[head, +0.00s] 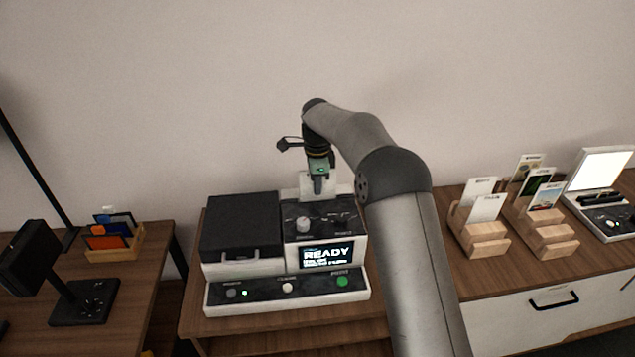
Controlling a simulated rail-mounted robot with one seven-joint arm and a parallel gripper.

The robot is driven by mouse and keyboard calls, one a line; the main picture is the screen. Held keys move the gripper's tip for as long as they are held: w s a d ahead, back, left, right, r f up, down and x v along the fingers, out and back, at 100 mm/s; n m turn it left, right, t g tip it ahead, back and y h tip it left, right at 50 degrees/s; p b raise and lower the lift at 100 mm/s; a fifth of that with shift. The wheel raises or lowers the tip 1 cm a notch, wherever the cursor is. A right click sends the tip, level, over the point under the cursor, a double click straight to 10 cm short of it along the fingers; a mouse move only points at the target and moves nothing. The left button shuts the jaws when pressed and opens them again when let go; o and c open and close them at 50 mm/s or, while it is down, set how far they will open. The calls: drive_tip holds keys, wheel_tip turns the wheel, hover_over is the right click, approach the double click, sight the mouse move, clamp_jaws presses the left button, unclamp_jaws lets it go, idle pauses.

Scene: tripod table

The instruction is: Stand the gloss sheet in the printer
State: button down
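The printer (232,297) stands on the middle wooden table, a black and white machine with a dark lid on its left and a lit screen reading "READY". My gripper (318,190) points down at the back right of the printer, over its upper part. A white upright panel or sheet (304,181) shows around the fingers; I cannot tell whether it is the gloss sheet or part of the printer. The fingers are small and partly hidden, so their opening is unclear. Two white cards stand in a wooden holder on the right; the front card (486,208) seems to read "PLAIN".
Wooden holders (487,244) with several cards stand right of the printer, near an open white case (604,168). On the left table are a wooden card box (119,252) and a black stand (84,303). My arm crosses the front right of the printer.

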drive_tip(key=shift+f, duration=0.35)
drive_tip(key=c, duration=1.6)
unclamp_jaws()
drive_tip(key=shift+o, duration=0.2)
drive_tip(key=shift+r+p, duration=3.65)
drive_tip(key=shift+r, duration=0.9)
